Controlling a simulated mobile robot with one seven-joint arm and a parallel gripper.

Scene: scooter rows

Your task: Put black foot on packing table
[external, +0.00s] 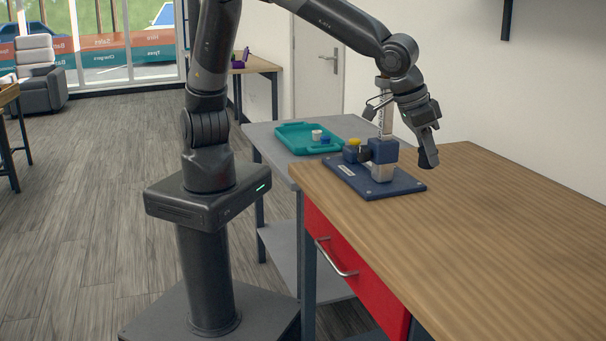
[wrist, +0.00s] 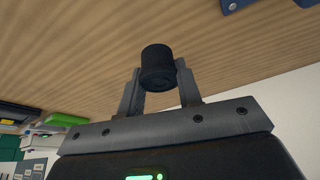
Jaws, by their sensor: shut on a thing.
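My gripper (external: 427,143) is low over the wooden table (external: 520,215), its fingers pointing down. It is shut on the black foot (external: 429,158), which shows as a dark lump at the fingertips. In the wrist view the black foot (wrist: 157,66) is a short black cylinder between the two grey fingertips (wrist: 161,86), with bare wood behind it. The foot is close to the tabletop; I cannot tell whether it touches. I cannot tell which table is the packing table.
A blue base plate (external: 405,182) with blue and grey blocks and a pale upright post stands left of my gripper. A grey table (external: 262,137) with a teal tray (external: 290,143) holding small white and blue pieces adjoins behind. The wooden table's right side is clear.

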